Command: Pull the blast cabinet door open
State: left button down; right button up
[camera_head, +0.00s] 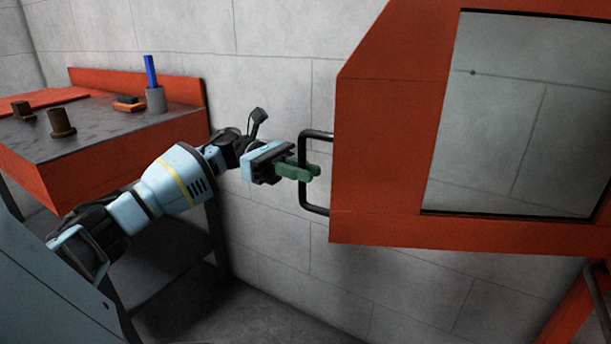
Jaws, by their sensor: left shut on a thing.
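The blast cabinet door (385,140) is an orange-red panel with a large grey window (530,110) at the right of the head view. A black bar handle (303,192) stands out from its left edge. My left gripper (311,172), with green fingers, reaches in from the left and is shut on the upright bar of this handle. The fingers hide the part of the bar between them. The door seems swung out, with the wall showing behind its left edge. My right gripper is not in view.
An orange workbench (90,165) stands at the left, behind my left arm. The floor below the handle looks clear.

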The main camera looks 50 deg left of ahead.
pick_arm(q)
jog(key=shift+w+a, duration=0.2)
jog(key=shift+w, duration=0.05)
dwell(0.3)
jog(key=c, duration=1.5)
grip_release()
jog(key=shift+v, duration=3.9)
